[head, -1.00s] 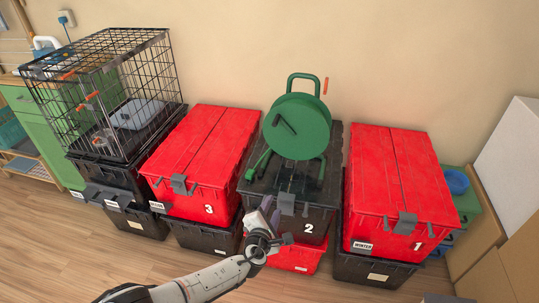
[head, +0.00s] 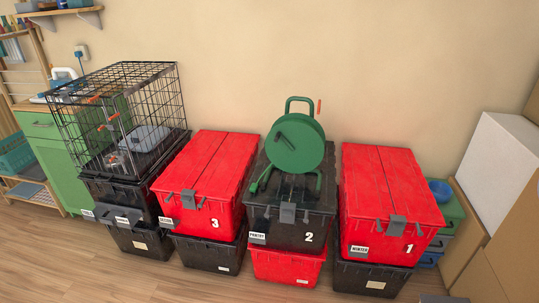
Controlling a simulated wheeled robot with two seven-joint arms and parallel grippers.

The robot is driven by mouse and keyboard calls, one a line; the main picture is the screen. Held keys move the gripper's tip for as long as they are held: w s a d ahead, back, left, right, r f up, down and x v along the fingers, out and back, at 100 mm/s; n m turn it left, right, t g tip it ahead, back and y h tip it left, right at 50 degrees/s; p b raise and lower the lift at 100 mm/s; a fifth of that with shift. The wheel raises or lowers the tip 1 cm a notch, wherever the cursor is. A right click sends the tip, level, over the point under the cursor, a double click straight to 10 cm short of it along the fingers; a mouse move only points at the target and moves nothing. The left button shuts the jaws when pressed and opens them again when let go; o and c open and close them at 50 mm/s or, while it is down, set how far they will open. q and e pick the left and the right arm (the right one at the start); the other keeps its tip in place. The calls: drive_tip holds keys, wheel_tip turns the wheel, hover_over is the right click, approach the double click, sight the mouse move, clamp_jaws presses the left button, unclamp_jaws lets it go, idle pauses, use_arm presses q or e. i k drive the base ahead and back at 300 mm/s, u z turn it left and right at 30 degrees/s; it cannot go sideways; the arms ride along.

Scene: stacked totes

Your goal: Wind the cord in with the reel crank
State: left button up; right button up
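A green cord reel (head: 295,146) stands upright on a frame with a carrying handle on top. It rests on the black tote lid marked 2 (head: 262,191). A dark crank or bracket shows on the reel's face, and an orange handle (head: 319,106) sticks up at its upper right edge. How much cord is out cannot be told. Neither of my grippers is in the head view.
Red tote 3 (head: 204,168) stands left of the reel's tote and red tote 1 (head: 384,178) right of it, each on a black tote. A wire crate (head: 122,113) tops the far-left stack.

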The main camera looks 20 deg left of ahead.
sight(295, 143)
drive_tip(key=z, duration=0.2)
drive_tip(key=k, duration=0.45)
drive_tip(key=u, duration=1.1)
drive_tip(key=i, duration=1.05)
drive_tip(key=z, duration=0.7)
drive_tip(key=i, duration=0.75)
drive_tip(key=z, duration=0.55)
